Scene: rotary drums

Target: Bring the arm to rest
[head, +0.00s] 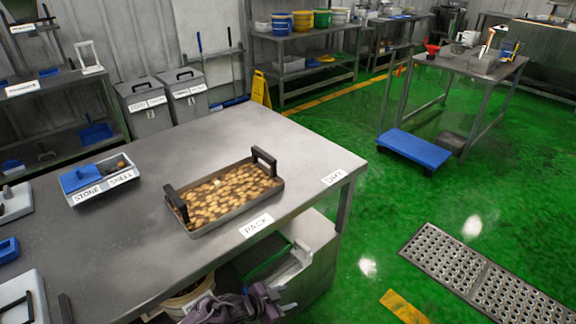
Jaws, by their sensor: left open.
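My left gripper (287,299) is at the bottom edge of the head view, below and in front of the metal table's (120,225) front edge. It is open, with nothing seen between its fingers, and is apart from the tray. Part of its arm is cut off by the picture's lower edge. My right gripper is not in view. A metal tray (228,222) with two black handles, full of brownish-yellow pieces, stands on the table behind the PACK label (257,225).
A two-part STONE and SHELL bin (105,186) stands left on the table. Under the table are a green crate (262,262), a pale bucket (188,299) and a grey housing (312,270), close to my gripper. Green floor (400,215) lies open at right, with a metal grating (480,275).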

